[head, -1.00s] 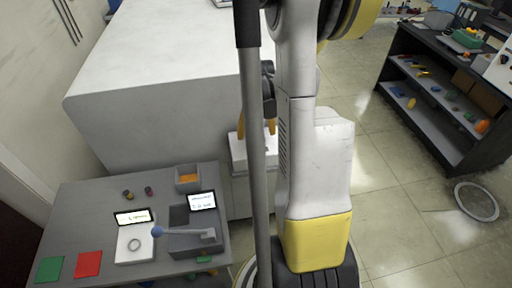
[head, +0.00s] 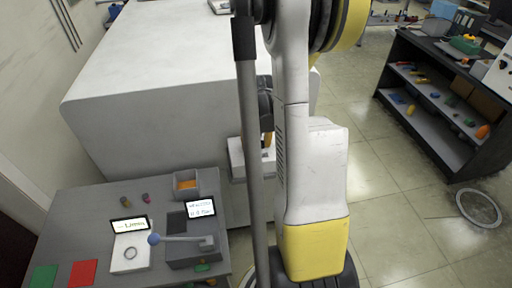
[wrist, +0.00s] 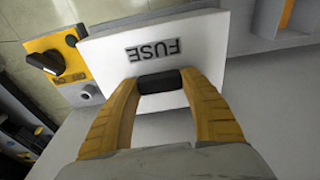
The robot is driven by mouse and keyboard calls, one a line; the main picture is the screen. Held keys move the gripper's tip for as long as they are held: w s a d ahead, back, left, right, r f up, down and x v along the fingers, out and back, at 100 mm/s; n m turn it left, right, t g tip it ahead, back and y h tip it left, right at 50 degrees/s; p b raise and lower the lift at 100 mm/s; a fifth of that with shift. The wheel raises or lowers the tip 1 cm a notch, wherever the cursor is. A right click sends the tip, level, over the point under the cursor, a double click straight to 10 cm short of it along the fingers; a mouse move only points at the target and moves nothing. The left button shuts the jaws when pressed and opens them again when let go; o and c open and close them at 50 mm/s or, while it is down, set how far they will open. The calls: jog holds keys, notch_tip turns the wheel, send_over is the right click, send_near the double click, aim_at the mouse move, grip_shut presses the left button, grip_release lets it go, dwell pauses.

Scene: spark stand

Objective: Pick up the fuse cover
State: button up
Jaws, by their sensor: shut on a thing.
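The fuse cover (wrist: 205,40) is a white plate with an upside-down FUSE label and a black handle (wrist: 160,80), seen in the wrist view. My gripper (wrist: 160,84) is shut on the black handle, with one yellow finger on each side of it. The plate sits tilted in the picture, just beyond the fingertips. Part of a yellow panel with a black knob (wrist: 43,62) shows behind its left edge. In the head view my gripper (head: 268,138) is mostly hidden behind my arm and a grey pole, beside a white boxy part.
A large white cabinet (head: 150,60) stands behind. A grey table (head: 85,215) at lower left holds a scale, a display, an orange-filled bin (head: 186,186) and green and red squares. A dark shelf (head: 450,110) stands right, with open floor between.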

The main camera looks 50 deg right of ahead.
notch_tip(320, 180, up, 5)
jog(key=shift+f+p, duration=0.2)
jog(key=shift+p, duration=0.95)
jog(key=s+d+r+p, duration=0.3)
jog(key=s+d+r, duration=0.3)
jog(key=s, duration=0.3)
jog(key=shift+s+d+r, duration=0.2)
jog(key=shift+d, duration=0.3)
